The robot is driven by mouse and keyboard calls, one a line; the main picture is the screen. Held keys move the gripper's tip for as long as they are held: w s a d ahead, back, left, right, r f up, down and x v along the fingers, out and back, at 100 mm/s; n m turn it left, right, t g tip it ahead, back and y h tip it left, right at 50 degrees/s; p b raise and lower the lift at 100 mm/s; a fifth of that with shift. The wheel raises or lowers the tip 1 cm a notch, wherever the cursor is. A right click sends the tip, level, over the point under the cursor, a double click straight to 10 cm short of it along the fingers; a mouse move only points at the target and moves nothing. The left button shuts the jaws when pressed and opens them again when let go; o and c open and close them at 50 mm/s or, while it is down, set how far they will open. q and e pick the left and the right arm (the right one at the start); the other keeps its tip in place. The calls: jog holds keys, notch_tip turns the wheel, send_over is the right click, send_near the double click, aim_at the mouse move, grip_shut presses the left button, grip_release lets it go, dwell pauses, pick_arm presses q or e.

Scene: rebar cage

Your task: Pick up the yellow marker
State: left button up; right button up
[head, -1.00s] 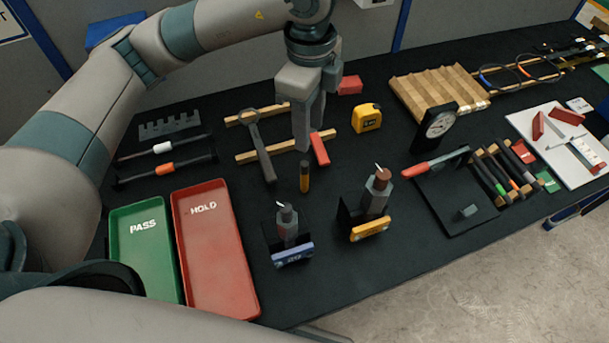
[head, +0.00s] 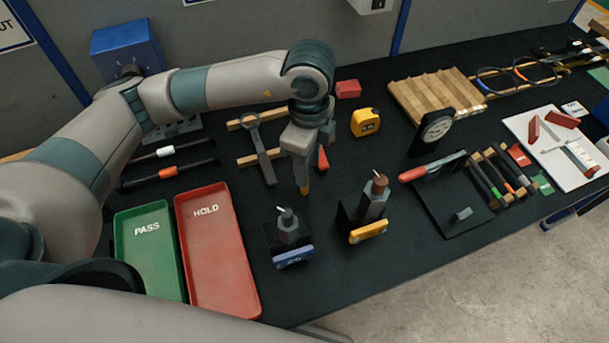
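My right gripper is not in view.
The red HOLD tray (head: 222,265) and green PASS tray (head: 150,255) lie left. A red-handled tool (head: 323,158) lies just behind the gripper.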

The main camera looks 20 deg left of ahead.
pick_arm(q)
jog(key=shift+f, duration=1)
jog(key=shift+a+f+p, duration=0.15)
jog(key=shift+f+p, duration=0.3)
jog(key=shift+p, duration=0.2)
jog(key=f, duration=0.1)
jog(key=f+p, duration=0.1)
jog(key=f, duration=0.1)
jog(key=shift+a+p, duration=0.25)
jog(key=shift+p, duration=0.05)
jog(key=shift+f, duration=0.65)
grip_shut()
